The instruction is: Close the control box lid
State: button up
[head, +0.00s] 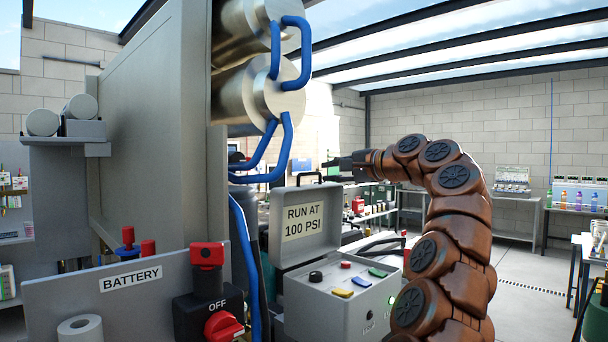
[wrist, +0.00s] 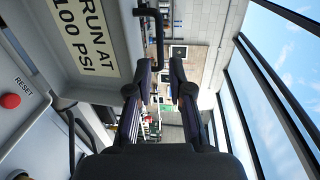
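The grey control box (head: 345,305) stands at lower centre in the head view. Its lid (head: 285,250) is open and stands upright, with a "RUN AT 100 PSI" label. A dark handle (head: 307,177) sits on the lid's top edge. In the wrist view, the lid (wrist: 130,30) is at upper left and its black handle (wrist: 160,35) reaches toward the gap between my fingers. My gripper (head: 332,164) is just above and right of the lid. In the wrist view, my gripper (wrist: 161,72) is open, with a visible gap. I cannot tell whether it touches the handle.
A red rotary switch (head: 223,326) and a battery panel (head: 130,285) stand left of the box. Blue hoses (head: 243,260) hang from metal cylinders (head: 260,90) close to the lid's left. Open air lies above the box.

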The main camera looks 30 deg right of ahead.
aim_at(312, 174)
jog(key=shift+p+x, duration=0.9)
jog(key=shift+x, duration=2.8)
jog(key=shift+a, duration=0.15)
jog(key=shift+c, duration=0.2)
grip_shut()
